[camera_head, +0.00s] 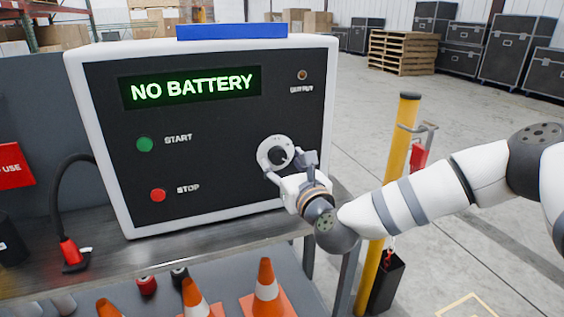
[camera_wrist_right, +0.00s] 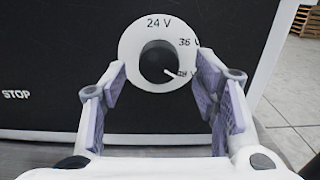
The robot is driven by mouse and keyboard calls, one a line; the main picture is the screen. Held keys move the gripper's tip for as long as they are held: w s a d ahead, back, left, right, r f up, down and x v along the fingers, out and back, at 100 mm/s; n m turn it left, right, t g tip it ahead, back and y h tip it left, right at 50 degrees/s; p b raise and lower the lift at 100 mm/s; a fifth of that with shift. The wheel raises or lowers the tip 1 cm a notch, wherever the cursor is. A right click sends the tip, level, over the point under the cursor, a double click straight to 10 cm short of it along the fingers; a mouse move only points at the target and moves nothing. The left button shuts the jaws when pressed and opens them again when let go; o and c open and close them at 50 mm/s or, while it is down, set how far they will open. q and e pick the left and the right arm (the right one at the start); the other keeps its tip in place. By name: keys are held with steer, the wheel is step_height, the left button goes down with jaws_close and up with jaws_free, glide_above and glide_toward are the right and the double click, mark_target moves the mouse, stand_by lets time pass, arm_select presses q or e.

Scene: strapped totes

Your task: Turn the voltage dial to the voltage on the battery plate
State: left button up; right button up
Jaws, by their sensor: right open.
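The voltage dial (camera_head: 278,155) is a black knob on a white disc at the lower right of the charger's black face. In the right wrist view the black knob (camera_wrist_right: 158,60) has a white pointer line aimed to the lower right, at the partly covered "48 V" mark. "24 V" is at the top and "36 V" at the upper right. My right gripper (camera_wrist_right: 160,75) is open, with its fingers on either side of the dial; contact cannot be told. It also shows in the head view (camera_head: 290,165). My left gripper is not in view. No battery plate is visible.
The charger (camera_head: 205,220) stands on a metal bench (camera_head: 150,262), its display (camera_head: 190,87) reading "NO BATTERY". A green START button (camera_head: 145,144) and red STOP button (camera_head: 158,195) are left of the dial. Orange cones (camera_head: 267,285) are below; a yellow post (camera_head: 400,150) stands right.

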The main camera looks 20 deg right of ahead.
steer(key=shift+w, duration=0.7)
steer(key=c, duration=1.2)
steer(key=shift+o, duration=0.2)
